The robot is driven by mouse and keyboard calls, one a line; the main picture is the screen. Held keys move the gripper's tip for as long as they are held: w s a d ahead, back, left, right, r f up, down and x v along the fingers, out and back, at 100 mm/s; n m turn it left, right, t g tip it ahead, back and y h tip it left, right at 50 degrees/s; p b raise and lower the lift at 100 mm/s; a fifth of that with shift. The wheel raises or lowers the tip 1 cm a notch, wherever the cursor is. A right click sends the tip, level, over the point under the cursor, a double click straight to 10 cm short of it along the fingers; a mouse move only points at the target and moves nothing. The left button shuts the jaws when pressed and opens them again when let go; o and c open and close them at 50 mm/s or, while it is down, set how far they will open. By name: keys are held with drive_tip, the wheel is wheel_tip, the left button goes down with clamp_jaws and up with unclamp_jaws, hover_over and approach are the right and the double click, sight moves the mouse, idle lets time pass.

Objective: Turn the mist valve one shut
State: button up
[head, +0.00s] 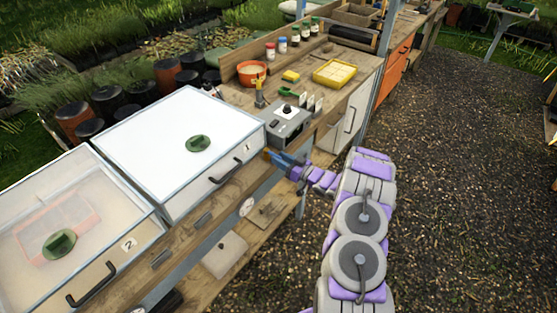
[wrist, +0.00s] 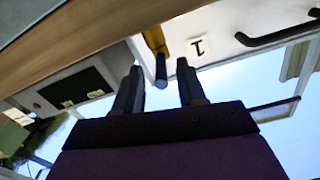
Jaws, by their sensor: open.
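In the wrist view, a yellow lever (wrist: 152,33) with a dark tip, apparently the handle of mist valve one, projects beside a tag marked 1 (wrist: 200,47). My gripper (wrist: 158,68) is open, with one dark finger on each side of the lever's dark end; I cannot tell whether either touches it. In the head view, my gripper (head: 277,157) is at the bench front, near the right corner of the closed white-lidded box (head: 160,137). The valve is mostly hidden there, and its pipe does not show clearly.
A grey control box (head: 288,127) with a dark knob stands just behind my gripper. A second lidded box (head: 112,215), marked 2, is at the left. Black lid handles (head: 226,172) project from the fronts. The gravel (head: 440,170) at the right is clear.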

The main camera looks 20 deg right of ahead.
drive_tip(key=shift+x, duration=0.8)
clamp_jaws()
